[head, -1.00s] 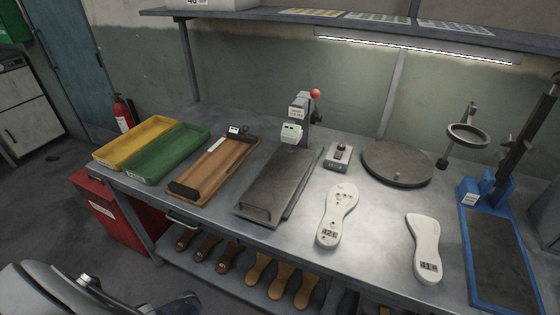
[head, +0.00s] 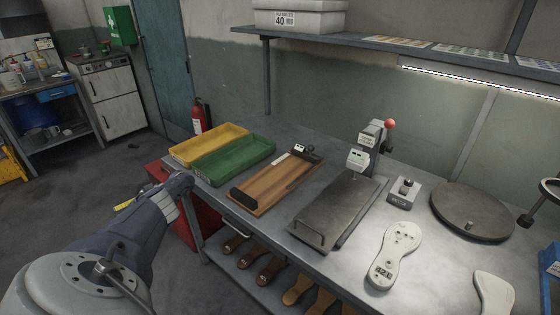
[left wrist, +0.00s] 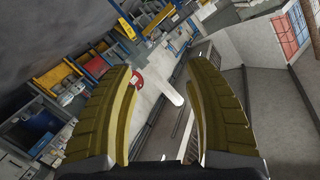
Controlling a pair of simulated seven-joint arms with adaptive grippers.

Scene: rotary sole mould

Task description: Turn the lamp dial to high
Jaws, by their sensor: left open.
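A small grey box with a dark knob on top (head: 405,192), which looks like the lamp dial, stands on the metal bench between the press and the round turntable. Its setting is too small to read. A lit lamp strip (head: 480,83) runs under the shelf. My left gripper (left wrist: 165,85) is open and empty in the left wrist view, its yellow ribbed fingers apart. In the head view my left arm is at the lower left, off the bench's left end and far from the box; its gripper is mostly hidden there. My right gripper is not in view.
Yellow (head: 180,154) and green trays (head: 215,174), a wooden board (head: 262,190), a press with a red-balled lever (head: 385,135), a white sole mould (head: 392,258) and a round turntable (head: 465,212) occupy the bench. A fire extinguisher (head: 198,118) stands behind its left end.

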